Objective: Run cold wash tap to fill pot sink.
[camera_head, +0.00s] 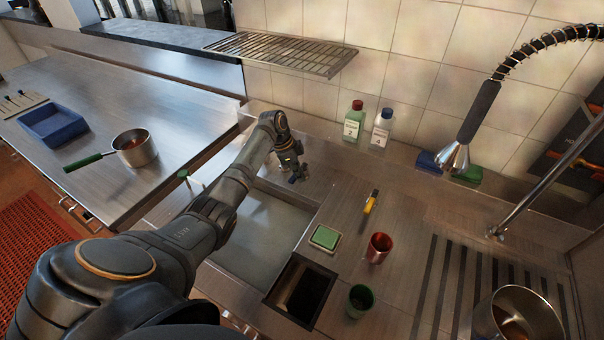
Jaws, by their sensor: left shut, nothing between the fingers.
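The sink basin (258,232) is a wide grey steel tub set in the counter in the middle of the head view. Its floor looks bare, and my left arm covers its left part. My left gripper (297,178) is shut and empty at the basin's back edge, by the counter under the wall. A tap there cannot be made out apart from the dark gripper parts, so contact cannot be told. A spray head (453,157) on a coiled hose hangs at the right, with a steel pipe (535,195) beside it. My right gripper is not in view.
A square dark opening (301,290), a green sponge (325,238), a red cup (379,247) and a green cup (360,300) are right of the basin. Two bottles (354,120) stand by the wall. A wire shelf (280,54) juts out above. A pan (133,148) sits left.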

